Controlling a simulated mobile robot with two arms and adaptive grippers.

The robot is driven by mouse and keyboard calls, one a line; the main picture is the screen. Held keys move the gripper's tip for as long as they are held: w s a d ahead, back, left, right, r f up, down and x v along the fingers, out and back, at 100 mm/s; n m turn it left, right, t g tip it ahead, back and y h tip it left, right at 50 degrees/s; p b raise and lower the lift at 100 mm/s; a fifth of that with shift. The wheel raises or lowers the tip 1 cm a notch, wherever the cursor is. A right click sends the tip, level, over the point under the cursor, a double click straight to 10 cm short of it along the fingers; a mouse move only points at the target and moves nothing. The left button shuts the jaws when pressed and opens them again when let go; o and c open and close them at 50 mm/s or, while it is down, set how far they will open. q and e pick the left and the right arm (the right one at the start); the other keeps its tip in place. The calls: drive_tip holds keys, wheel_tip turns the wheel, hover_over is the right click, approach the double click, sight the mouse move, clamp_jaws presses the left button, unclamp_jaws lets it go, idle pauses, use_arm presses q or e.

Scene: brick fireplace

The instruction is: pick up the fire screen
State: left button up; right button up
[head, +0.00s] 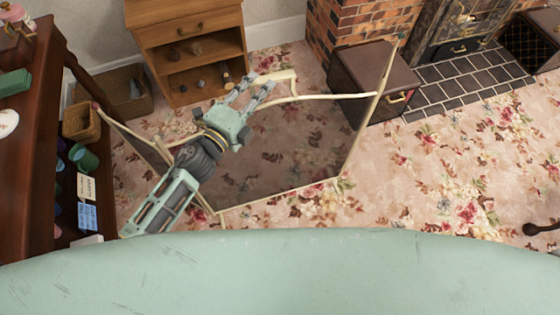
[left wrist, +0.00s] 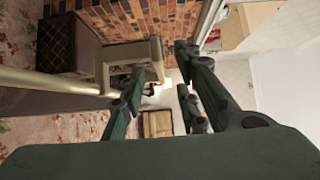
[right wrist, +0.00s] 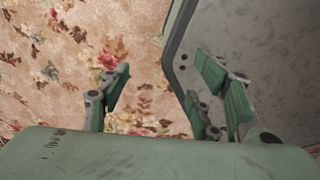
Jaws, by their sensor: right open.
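The fire screen (head: 290,145) stands upright on the floral carpet, with a dark see-through mesh, a thin cream frame and folded-out side panels. Its cream handle (head: 280,75) rises from the middle of the top edge. My left gripper (head: 258,88) is at this handle, its fingers apart. In the left wrist view, the handle (left wrist: 129,51) shows by the fingertips of the left gripper (left wrist: 158,88); I cannot tell if they touch. My right gripper (right wrist: 160,90) is open and empty in the right wrist view, above carpet and beside a grey panel.
A wooden cabinet (head: 190,15) stands behind the screen. A brown box (head: 360,75) is close to the screen's right panel, before the brick fireplace (head: 340,22) and its tiled hearth (head: 465,80). A dark shelf (head: 35,150) is at left. Carpet at right is mostly clear.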

sight(272, 75)
use_arm(q)
drive_tip(key=x, duration=0.3)
drive_tip(key=shift+w+d+r, duration=0.1)
drive_tip(key=shift+w+d, duration=0.05)
drive_tip(key=x, duration=0.2)
drive_tip(key=shift+w+d+f, duration=0.2)
drive_tip(key=shift+w, duration=0.05)
drive_tip(key=shift+c, duration=1.4)
clamp_jaws()
use_arm(e)
drive_tip(key=shift+s+a+r, duration=0.2)
drive_tip(key=shift+s+a, duration=0.1)
drive_tip(key=shift+s, duration=0.3)
drive_tip(key=shift+a, duration=0.2)
use_arm(q)
drive_tip(key=shift+w+r, duration=0.1)
drive_tip(key=shift+r, duration=0.25)
use_arm(e)
drive_tip(key=shift+w+a, duration=0.1)
